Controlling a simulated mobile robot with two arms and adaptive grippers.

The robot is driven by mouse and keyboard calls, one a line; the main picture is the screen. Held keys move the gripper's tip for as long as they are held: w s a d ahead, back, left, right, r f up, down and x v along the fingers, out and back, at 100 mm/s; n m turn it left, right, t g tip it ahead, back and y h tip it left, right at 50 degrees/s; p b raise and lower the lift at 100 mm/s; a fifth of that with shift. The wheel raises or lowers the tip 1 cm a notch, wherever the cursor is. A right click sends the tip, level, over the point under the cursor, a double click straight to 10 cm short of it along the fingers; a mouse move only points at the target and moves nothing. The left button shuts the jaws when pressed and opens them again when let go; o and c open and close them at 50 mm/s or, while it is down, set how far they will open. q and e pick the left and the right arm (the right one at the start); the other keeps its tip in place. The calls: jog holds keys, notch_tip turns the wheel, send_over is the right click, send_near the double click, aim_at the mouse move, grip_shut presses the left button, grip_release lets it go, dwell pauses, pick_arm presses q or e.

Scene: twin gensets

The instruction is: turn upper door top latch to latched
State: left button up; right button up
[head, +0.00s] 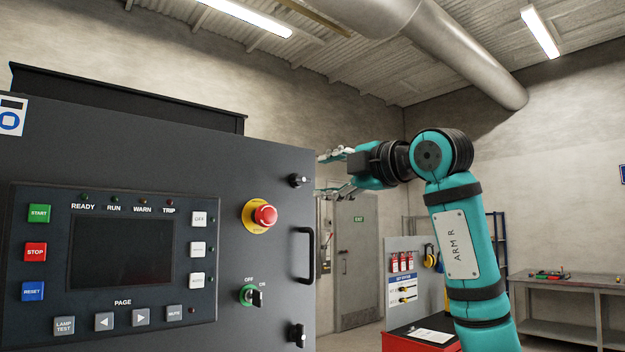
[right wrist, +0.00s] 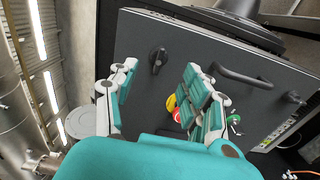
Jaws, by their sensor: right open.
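The upper door top latch (head: 299,181) is a small black knob near the top right corner of the dark grey cabinet door (head: 230,180). In the right wrist view the latch (right wrist: 157,60) shows as a black turn handle on a round base. My right gripper (head: 323,174) is open and empty, just right of the door edge in the head view. In the right wrist view its two fingers (right wrist: 158,82) stand apart, with the latch beyond and between their tips. No contact with the latch shows. My left gripper is not in view.
Below the latch are a black door handle (head: 308,255) and a lower latch (head: 298,335). A red emergency stop (head: 265,215) and a key switch (head: 252,296) sit on the door. A red cabinet (head: 400,341) and a workbench (head: 565,283) stand farther back.

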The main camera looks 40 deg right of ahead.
jog(key=s, duration=0.5)
jog(key=shift+s+d, duration=0.15)
jog(key=shift+d, duration=0.05)
dwell(0.4)
